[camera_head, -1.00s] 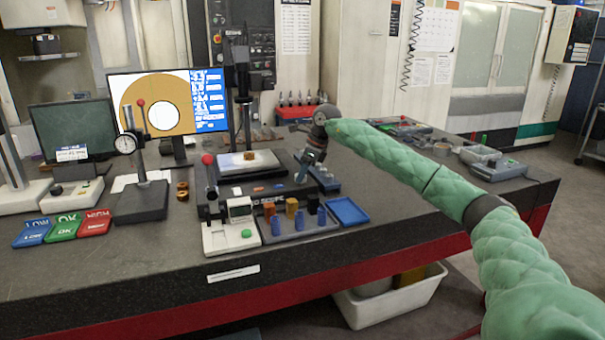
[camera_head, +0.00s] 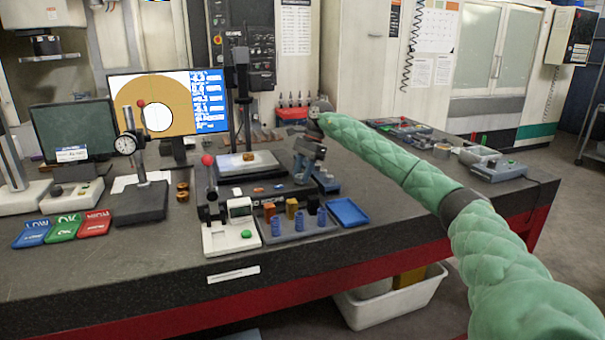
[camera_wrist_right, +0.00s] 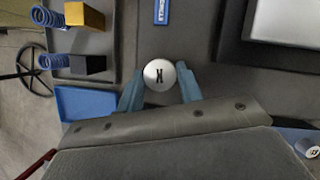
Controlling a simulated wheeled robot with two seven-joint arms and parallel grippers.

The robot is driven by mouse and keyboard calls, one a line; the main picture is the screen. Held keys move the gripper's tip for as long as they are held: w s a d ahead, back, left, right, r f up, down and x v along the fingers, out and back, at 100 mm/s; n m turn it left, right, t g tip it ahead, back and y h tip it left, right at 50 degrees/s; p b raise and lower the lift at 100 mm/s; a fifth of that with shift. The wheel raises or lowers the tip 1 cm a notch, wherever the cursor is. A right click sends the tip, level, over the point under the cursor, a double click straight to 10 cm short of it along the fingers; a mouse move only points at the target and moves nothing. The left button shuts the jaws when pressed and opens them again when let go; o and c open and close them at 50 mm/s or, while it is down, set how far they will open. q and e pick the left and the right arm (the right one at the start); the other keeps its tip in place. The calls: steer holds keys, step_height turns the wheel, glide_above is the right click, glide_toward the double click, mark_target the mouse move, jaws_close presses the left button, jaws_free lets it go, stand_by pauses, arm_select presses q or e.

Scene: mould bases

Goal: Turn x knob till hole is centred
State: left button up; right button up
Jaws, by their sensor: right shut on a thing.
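The x knob (camera_wrist_right: 159,74) is a round white cap with a dark X-like mark, seen in the right wrist view. My right gripper (camera_wrist_right: 160,84) has its two blue fingers on either side of the knob, shut on it. In the head view my right gripper (camera_head: 303,172) is at the right side of the measuring stage (camera_head: 262,173); I cannot make out the knob there. The monitor (camera_head: 208,101) shows an orange ring with a white hole (camera_head: 158,117); the hole is left of the middle of the screen. My left gripper is not in view.
A grey tray (camera_head: 298,233) with blue springs and small blocks stands in front of the stage, beside an empty blue tray (camera_head: 348,212). A dial gauge stand (camera_head: 140,202) and LOW, OK and HIGH bins (camera_head: 63,228) stand to the left. The table's front is clear.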

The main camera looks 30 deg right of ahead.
steer(key=shift+r+n, duration=0.1)
steer(key=shift+n, duration=0.3)
steer(key=o, duration=1)
steer(key=b+v, duration=0.1)
steer(key=v, duration=0.5)
steer(key=shift+w+d+r, duration=0.1)
steer(key=shift+w, duration=0.1)
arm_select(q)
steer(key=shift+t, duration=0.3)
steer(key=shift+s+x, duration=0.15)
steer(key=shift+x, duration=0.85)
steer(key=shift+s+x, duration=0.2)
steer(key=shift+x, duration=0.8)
arm_select(e)
steer(key=shift+d+r, duration=0.3)
steer(key=shift+r, duration=0.4)
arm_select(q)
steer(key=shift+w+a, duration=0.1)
arm_select(e)
steer(key=shift+f, duration=0.1)
